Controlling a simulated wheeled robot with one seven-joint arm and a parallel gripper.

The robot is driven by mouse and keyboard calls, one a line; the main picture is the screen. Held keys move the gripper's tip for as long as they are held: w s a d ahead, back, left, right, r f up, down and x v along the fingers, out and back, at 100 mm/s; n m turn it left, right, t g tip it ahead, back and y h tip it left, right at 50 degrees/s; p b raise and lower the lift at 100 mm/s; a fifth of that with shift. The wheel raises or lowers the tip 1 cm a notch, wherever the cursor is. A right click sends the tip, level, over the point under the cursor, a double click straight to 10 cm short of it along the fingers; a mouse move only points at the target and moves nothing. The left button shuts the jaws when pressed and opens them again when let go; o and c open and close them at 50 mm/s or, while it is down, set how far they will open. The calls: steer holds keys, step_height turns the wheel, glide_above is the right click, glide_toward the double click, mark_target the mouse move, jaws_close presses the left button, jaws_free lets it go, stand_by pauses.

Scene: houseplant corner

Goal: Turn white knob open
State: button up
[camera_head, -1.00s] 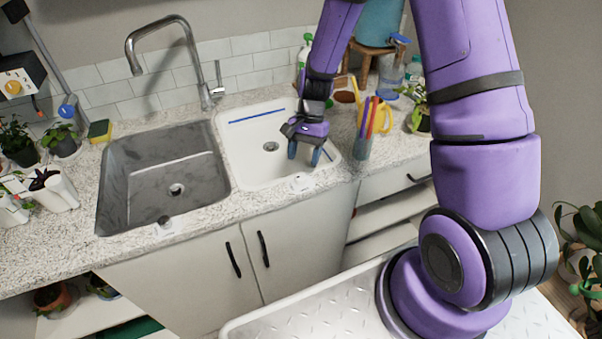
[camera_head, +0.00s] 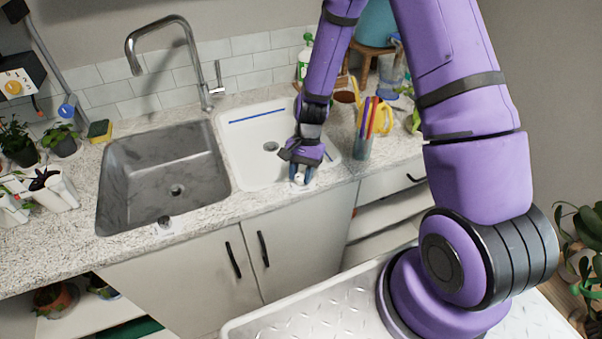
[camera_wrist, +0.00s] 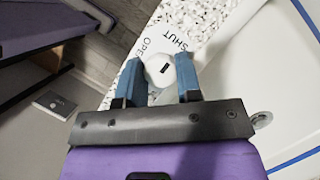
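The white knob (camera_wrist: 160,70) sits on the counter's front rim beside the white basin, with a dark mark on its face. The words OPEN and SHUT are printed on the counter beyond it in the wrist view. My gripper (camera_wrist: 160,80) has its two blue fingers apart, one on each side of the knob. I cannot tell whether the fingers touch it. In the head view, my gripper (camera_head: 301,175) points down at the front edge of the white basin (camera_head: 245,150), and the knob (camera_head: 299,178) shows between the fingertips.
A grey sink (camera_head: 150,180) with a tall tap (camera_head: 195,60) is to the left. A cup of coloured tools (camera_head: 363,140) stands close to the right of my gripper. Cabinet doors (camera_head: 190,280) are below the counter edge.

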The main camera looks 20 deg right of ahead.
steer(key=shift+n, duration=0.4)
steer(key=n, duration=0.2)
steer(key=n+g+h, duration=0.1)
steer(key=n, duration=0.1)
steer(key=shift+w+a+h, duration=0.1)
steer(key=shift+h, duration=0.2)
steer(key=n+h, duration=0.1)
steer(key=n, duration=0.3)
steer(key=shift+n+h, duration=0.3)
steer(key=shift+h, duration=0.1)
steer(key=n, duration=0.2)
steer(key=n+h, duration=0.1)
steer(key=n, duration=0.1)
steer(key=shift+a+h, duration=0.15)
steer(key=shift+h, duration=0.15)
steer(key=shift+n+t+h, duration=0.5)
steer(key=shift+n+h, duration=0.1)
steer(key=shift+n, duration=1.6)
steer(key=o, duration=0.9)
